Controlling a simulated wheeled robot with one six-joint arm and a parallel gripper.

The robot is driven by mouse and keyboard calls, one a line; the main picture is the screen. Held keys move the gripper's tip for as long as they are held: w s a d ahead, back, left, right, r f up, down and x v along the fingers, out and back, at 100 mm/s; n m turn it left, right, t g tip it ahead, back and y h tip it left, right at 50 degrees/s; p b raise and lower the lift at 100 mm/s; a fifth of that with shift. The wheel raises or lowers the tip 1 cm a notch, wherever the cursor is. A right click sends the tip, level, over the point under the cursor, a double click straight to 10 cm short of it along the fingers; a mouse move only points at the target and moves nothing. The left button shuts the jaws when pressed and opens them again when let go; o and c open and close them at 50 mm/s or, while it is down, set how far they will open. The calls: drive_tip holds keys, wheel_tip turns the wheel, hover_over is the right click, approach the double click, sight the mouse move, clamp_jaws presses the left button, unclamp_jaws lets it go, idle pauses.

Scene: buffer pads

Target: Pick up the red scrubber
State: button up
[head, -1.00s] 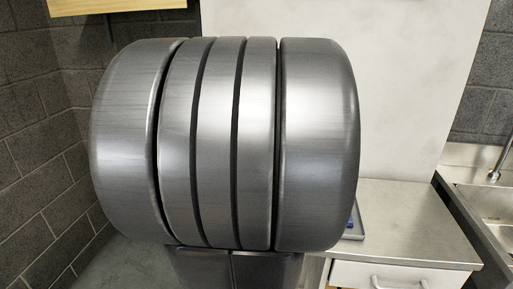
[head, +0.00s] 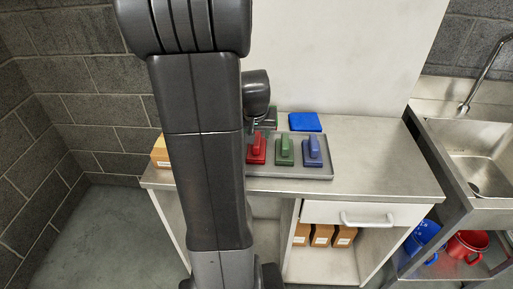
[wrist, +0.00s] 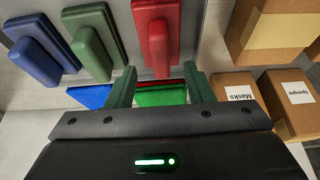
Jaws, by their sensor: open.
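The red scrubber (head: 257,150) stands with its handle up at the left of a row on a grey tray (head: 322,173). To its right are a green scrubber (head: 284,152) and a blue scrubber (head: 312,153). In the wrist view the red scrubber (wrist: 157,32) lies just beyond my gripper (wrist: 160,84), in line with the gap between the fingers. My gripper is open and empty, its green fingers apart. In the head view my arm hides most of the gripper and the tray's left part.
A blue pad (head: 305,121) and a partly hidden green pad (wrist: 160,98) lie behind the tray. Cardboard boxes show in the wrist view, including one labelled Masks (wrist: 236,92). A sink (head: 480,160) is at the right. The counter right of the tray (head: 375,165) is clear.

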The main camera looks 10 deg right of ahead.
sight(257, 138)
drive_tip(key=shift+x, duration=2.6)
drive_tip(key=shift+w, duration=0.15)
drive_tip(key=shift+c, duration=0.5)
drive_tip(key=shift+r, duration=0.1)
clamp_jaws()
